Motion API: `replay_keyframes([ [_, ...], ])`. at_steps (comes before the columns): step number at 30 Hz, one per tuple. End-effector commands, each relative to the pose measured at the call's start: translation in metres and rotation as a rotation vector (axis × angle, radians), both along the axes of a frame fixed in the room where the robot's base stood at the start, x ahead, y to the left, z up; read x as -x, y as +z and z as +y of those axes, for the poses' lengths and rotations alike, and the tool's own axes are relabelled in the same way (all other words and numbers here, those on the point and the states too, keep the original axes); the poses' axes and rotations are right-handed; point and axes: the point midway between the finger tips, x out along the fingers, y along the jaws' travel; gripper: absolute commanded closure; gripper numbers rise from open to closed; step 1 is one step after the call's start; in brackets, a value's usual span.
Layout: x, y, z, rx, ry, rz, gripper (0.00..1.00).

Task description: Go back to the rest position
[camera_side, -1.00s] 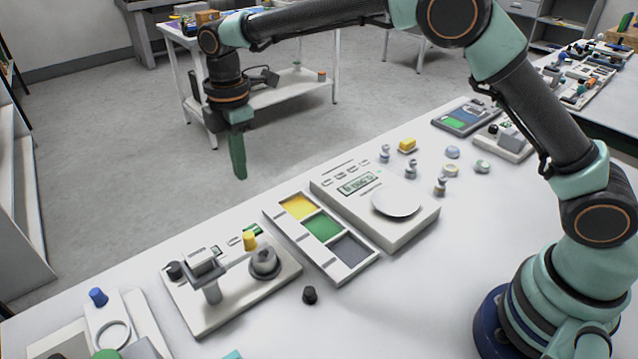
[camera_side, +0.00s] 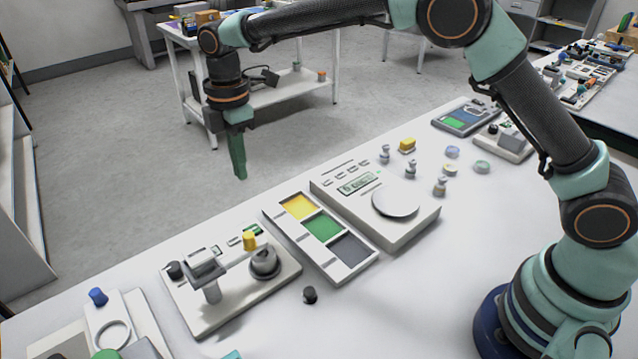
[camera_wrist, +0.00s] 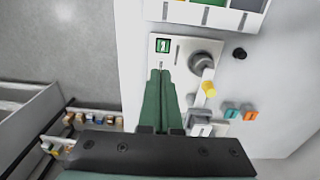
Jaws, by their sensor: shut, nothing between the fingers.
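My gripper (camera_side: 238,172) hangs pointing down in the side view, above and beyond the far edge of the white table (camera_side: 420,290). Its green fingers are shut with nothing between them. In the wrist view the closed fingers (camera_wrist: 160,80) lie over the instrument with a grey knob and a small green display. No object is held. My arm reaches across the top of the side view, raised clear of everything on the table.
A scale (camera_side: 425,222) with a round pan stands mid-table. Beside it are a tray (camera_side: 352,270) with yellow, green and grey compartments and an instrument (camera_side: 220,318) with a yellow knob. A black knob (camera_side: 310,295) lies in front. Several small weights stand right of the scale.

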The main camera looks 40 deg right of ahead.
Motion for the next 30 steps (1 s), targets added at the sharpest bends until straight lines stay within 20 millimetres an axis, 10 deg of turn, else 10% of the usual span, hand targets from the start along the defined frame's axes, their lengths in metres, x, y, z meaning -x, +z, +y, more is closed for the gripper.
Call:
replay_keyframes([
  [14,0.014,0.050,-0.043,-0.038,-0.241,-0.069,1.00],
  [30,0.114,0.120,-0.159,-0.200,-0.972,-0.247,1.00],
])
